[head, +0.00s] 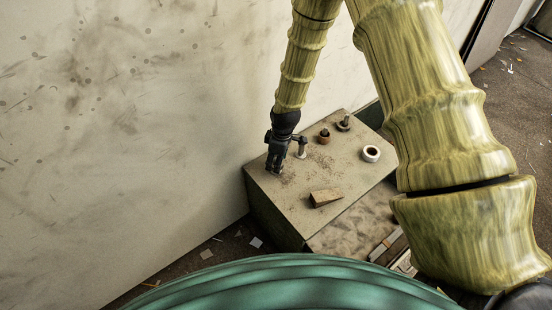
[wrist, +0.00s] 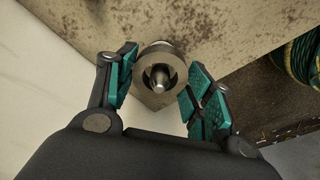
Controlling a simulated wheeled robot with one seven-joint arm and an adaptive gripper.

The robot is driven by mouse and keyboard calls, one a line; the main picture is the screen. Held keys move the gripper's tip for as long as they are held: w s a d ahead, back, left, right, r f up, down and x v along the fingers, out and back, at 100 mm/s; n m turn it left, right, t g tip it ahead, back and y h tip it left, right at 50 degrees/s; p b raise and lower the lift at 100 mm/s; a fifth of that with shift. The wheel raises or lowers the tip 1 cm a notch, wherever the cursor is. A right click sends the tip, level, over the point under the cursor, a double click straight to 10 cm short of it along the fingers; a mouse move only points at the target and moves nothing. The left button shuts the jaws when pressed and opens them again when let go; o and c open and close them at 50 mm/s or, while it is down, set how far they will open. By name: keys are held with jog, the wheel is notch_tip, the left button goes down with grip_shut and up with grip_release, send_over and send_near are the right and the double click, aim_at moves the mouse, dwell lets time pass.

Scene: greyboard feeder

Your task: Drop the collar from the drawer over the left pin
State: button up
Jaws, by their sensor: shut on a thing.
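My gripper (head: 277,160) is low over the left end of the box top in the head view. In the wrist view my gripper (wrist: 159,72) is shut on a grey metal collar (wrist: 143,74) between its teal pads. A shiny round pin tip (wrist: 161,80) shows inside the collar's opening, so the two are roughly in line. I cannot tell how far down the pin the collar sits. In the head view a pale grey post (head: 302,153) stands close to the gripper's right side, partly hidden by a dark finger.
A brown-based pin (head: 324,138) and a dark pin (head: 343,124) stand further back. An open drawer (head: 350,232) is at the front. A wall (head: 130,130) rises close on the left.

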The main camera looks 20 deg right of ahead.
jog(key=o, duration=1.3)
jog(key=shift+r, duration=0.1)
jog(key=r, duration=0.7)
jog(key=s+d+r, duration=0.1)
jog(key=r, duration=0.3)
jog(key=shift+d+r, duration=0.1)
jog(key=shift+r, duration=0.25)
